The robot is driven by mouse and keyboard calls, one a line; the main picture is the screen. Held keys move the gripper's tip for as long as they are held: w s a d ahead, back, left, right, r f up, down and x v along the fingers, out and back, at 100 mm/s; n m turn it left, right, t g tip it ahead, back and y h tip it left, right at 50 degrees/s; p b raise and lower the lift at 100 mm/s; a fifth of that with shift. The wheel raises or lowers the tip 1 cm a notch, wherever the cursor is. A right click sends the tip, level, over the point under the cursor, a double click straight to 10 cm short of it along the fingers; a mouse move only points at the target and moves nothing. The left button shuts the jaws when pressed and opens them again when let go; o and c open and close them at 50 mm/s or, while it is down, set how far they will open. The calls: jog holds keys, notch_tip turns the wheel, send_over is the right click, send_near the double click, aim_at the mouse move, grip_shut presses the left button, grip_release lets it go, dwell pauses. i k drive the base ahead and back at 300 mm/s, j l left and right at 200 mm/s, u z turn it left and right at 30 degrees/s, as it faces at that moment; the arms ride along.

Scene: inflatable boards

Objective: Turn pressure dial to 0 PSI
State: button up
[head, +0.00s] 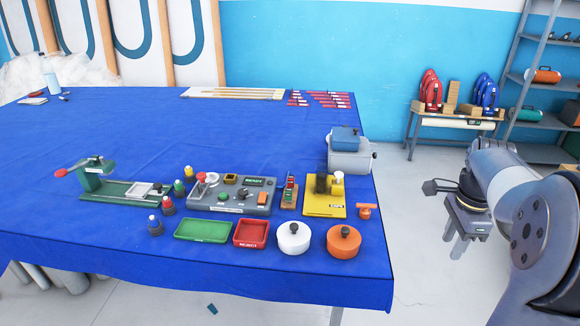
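A grey control panel (205,205) sits near the front of the blue table. It carries a red button (201,177), a pale round part, a small dark screen with green text (254,181) and small dark knobs. One dark knob (243,193) is near the panel's middle. I cannot tell for sure which knob is the pressure dial, and its markings are too small to read. My gripper (457,247) hangs to the right of the table, well away from the panel. Its two fingers point down with a gap between them, and nothing shows in it.
Around the panel on the blue table (110,140) stand a green press (97,180), several small bottles, green (202,230) and red (252,234) trays, white (293,238) and orange (343,241) round containers, and a yellow-based device (318,204). A grey box (349,158) stands behind right.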

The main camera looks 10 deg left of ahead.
aim_at(243, 193)
jog(key=i+j, duration=0.1)
jog(key=j, duration=0.3)
jog(key=i+j, duration=0.15)
jog(key=j, duration=0.25)
jog(key=i+j, duration=0.1)
jog(key=j, duration=0.3)
jog(key=i+j, duration=0.15)
jog(key=j, duration=0.25)
jog(key=i+j, duration=0.1)
jog(key=j, duration=0.25)
jog(key=i+j, duration=0.15)
jog(key=j, duration=0.25)
jog(key=i+j, duration=0.1)
jog(key=j, duration=0.3)
